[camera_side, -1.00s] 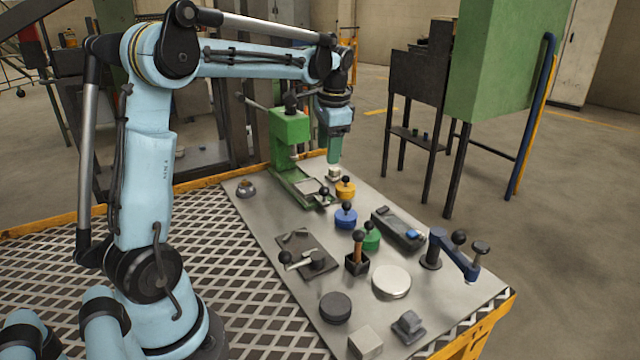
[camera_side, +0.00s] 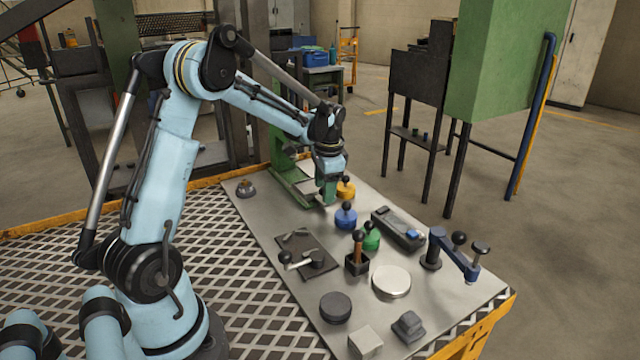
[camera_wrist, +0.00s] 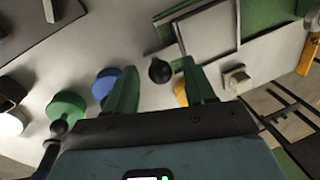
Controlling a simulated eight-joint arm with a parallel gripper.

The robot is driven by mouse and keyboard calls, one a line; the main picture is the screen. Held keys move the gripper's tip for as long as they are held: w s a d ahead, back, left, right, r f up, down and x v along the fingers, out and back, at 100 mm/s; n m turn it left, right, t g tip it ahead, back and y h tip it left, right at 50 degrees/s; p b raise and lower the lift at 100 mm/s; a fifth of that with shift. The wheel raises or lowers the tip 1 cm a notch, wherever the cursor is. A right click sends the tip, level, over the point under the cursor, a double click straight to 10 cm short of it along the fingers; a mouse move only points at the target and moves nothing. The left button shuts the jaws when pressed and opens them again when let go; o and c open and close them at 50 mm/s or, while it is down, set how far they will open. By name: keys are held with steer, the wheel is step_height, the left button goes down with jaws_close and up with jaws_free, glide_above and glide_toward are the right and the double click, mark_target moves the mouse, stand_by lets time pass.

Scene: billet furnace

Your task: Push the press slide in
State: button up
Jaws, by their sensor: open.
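The green press (camera_side: 290,185) stands at the back of the grey plate, largely behind my arm. Its slide shows in the wrist view as a pale flat plate (camera_wrist: 212,30) between green edges. A black ball knob (camera_wrist: 160,71) sits at the slide's near end. My gripper (camera_side: 328,200) is low at the press's front end and points down. In the wrist view my gripper (camera_wrist: 159,70) is open, with its green fingers on either side of the knob. I cannot tell whether a finger touches it. The side view hides the knob behind my gripper.
A yellow knobbed piece (camera_side: 346,189) stands close right of my gripper. A blue knobbed piece (camera_side: 346,217) and a green one (camera_side: 370,238) are nearer the front. A dark box (camera_side: 398,229) lies to the right. The plate left of the press is mostly clear.

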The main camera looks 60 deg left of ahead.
mark_target(314, 191)
jaws_close()
steer(key=a, duration=0.5)
jaws_free()
steer(key=shift+d, duration=0.1)
stand_by(0.3)
step_height(314, 191, up, 12)
steer(key=d, duration=0.2)
steer(key=shift+s+d, duration=0.15)
steer(key=shift+s, duration=0.05)
stand_by(0.4)
